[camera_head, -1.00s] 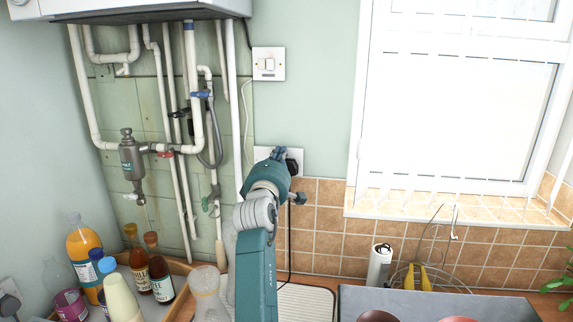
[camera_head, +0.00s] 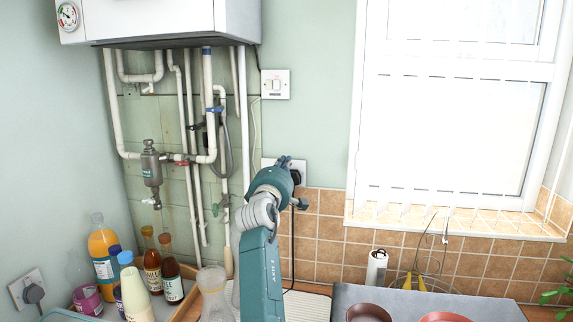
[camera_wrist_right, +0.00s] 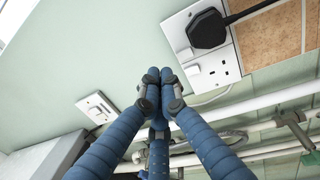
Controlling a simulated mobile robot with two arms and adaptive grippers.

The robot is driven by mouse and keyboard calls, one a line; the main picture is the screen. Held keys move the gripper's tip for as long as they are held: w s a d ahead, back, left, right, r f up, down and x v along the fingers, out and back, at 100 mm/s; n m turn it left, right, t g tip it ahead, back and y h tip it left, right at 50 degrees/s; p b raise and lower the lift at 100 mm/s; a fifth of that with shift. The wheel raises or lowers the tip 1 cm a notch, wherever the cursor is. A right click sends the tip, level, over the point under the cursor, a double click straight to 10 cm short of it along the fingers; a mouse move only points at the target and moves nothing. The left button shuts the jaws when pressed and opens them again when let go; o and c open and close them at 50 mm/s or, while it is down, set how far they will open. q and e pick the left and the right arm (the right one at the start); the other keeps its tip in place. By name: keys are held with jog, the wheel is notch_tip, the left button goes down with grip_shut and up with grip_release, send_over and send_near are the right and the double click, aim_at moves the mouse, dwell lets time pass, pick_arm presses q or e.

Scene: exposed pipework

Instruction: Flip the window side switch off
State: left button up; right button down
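A white double wall switch (camera_head: 275,84) with two rockers side by side is on the green wall between the boiler and the window. It also shows in the right wrist view (camera_wrist_right: 97,106), left of the fingers. I cannot tell which way its rockers are tipped. My right gripper (camera_head: 283,162) is below the switch, in front of a white wall socket (camera_head: 298,165). In the right wrist view, the right gripper's fingertips (camera_wrist_right: 160,76) are together and empty, apart from the switch plate. My left gripper is out of view.
A black plug (camera_wrist_right: 208,29) sits in the socket, its cable hanging down. Pipes (camera_head: 198,130) run left of the switch under the boiler (camera_head: 165,18). The window (camera_head: 450,120) is to the right. Bottles (camera_head: 153,265) stand at lower left. The wall around the switch is clear.

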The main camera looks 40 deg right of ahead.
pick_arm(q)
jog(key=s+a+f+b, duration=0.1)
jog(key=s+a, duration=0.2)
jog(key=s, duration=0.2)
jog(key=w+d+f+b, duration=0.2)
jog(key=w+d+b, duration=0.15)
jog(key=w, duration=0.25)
pick_arm(e)
jog(key=shift+s+a+r, duration=0.55)
jog(key=shift+s+a, duration=2.75)
jog(key=shift+a, duration=0.1)
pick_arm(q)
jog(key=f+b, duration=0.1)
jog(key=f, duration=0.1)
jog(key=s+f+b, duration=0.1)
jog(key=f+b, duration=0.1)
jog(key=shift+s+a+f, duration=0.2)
pick_arm(e)
jog(key=f, duration=0.1)
jog(key=a+f, duration=0.1)
jog(key=f, duration=0.1)
jog(key=w+f, duration=0.1)
jog(key=shift+a+f, duration=0.15)
jog(key=shift+f, duration=0.25)
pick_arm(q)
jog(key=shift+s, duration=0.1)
